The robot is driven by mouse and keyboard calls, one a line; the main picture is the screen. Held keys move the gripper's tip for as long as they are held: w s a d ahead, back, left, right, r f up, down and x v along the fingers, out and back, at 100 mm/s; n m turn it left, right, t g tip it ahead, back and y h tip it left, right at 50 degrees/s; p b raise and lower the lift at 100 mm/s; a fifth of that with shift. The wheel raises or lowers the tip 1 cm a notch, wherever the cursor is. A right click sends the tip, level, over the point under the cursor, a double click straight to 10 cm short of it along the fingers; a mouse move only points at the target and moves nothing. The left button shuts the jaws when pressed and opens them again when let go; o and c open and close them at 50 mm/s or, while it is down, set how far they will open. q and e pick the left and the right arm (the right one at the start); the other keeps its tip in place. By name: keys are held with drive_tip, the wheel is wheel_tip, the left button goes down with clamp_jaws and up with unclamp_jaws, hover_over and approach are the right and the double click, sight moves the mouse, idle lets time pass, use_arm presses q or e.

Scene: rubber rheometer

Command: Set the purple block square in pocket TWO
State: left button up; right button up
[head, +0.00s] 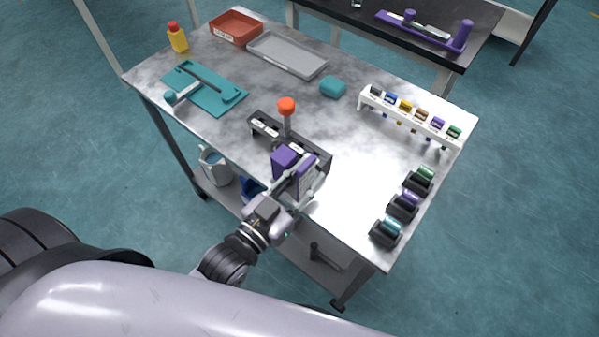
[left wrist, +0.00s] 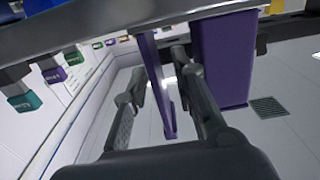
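The purple block (head: 284,157) is at the near right part of the dark pocket holder (head: 262,128), whose small labels are too small to read. Whether the block is seated in a pocket or above it, I cannot tell. It also shows in the left wrist view (left wrist: 222,62), with a thin purple plate (left wrist: 157,92) beside it. My left gripper (head: 300,184) is at the block's near side. In the left wrist view its fingers (left wrist: 165,92) stand apart on either side of the thin plate, with gaps visible. My right gripper is out of view.
An orange-topped post (head: 287,106) rises beside the holder. A white rack (head: 410,114) of coloured pieces stands at the right. Black holders (head: 404,206) line the right edge.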

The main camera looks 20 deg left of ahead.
use_arm(q)
drive_tip(key=b+v, duration=0.1)
drive_tip(key=v, duration=1.1)
drive_tip(key=shift+r, duration=0.2)
